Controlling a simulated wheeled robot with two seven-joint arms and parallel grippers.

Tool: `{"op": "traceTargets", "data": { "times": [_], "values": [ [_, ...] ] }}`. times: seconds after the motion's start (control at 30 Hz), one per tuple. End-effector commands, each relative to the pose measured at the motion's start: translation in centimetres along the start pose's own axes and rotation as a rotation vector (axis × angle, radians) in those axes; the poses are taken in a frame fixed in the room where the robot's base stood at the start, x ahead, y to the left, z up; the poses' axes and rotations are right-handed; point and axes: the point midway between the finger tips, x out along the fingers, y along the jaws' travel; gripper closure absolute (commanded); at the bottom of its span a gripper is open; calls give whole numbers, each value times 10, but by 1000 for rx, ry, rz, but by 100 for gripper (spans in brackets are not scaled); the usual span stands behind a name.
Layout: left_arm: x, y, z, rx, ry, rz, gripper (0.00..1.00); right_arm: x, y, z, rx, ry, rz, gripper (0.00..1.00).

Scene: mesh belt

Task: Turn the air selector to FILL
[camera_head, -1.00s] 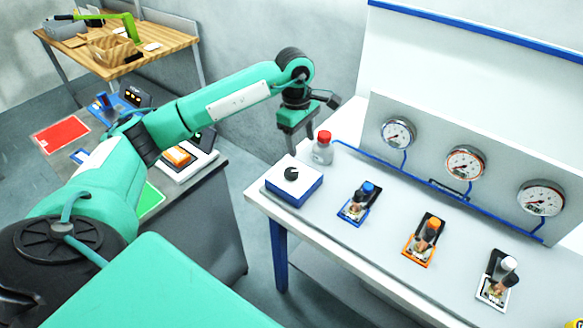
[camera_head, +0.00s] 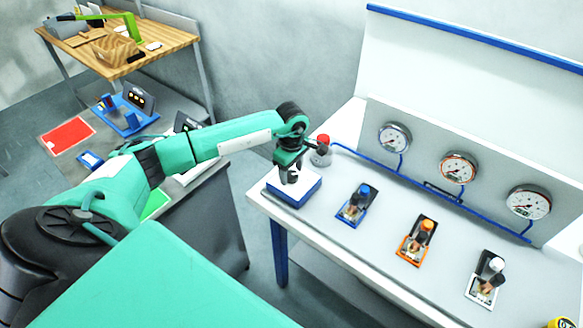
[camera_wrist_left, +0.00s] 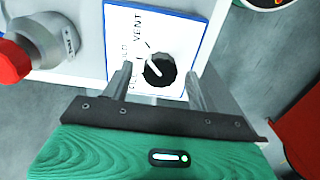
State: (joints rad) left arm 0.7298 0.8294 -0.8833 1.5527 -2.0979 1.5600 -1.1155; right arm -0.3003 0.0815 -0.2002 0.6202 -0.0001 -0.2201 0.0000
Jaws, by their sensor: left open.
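The air selector is a white-topped box with blue sides (camera_head: 309,192) at the near left corner of the bench. In the left wrist view its white plate (camera_wrist_left: 180,25) shows a round black knob (camera_wrist_left: 160,70) with a white pointer line aimed up and left in that view. VENT is readable on the plate; the lower lettering is partly hidden, with FILL near the left finger. My left gripper (camera_head: 290,176) is open above the box. In the left wrist view its fingers stand either side of the knob; contact cannot be told. My right gripper is out of view.
Three valve units, blue (camera_head: 357,205), orange (camera_head: 415,240) and white (camera_head: 485,278), run along the bench to the right. Three gauges sit on the panel behind.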

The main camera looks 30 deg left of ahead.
Motion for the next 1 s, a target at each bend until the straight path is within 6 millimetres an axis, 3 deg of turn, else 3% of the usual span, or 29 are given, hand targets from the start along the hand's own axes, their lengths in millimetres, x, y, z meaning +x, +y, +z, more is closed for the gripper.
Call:
{"op": "traceTargets", "data": {
  "times": [0.4,0.63,1.0],
  "values": [
    [9,0,0,0,0,0,43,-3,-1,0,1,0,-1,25],
    [9,0,0,0,0,0,85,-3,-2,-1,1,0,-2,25],
    [11,0,-1,-58,1,0,85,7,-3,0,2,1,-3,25]
  ]
}}
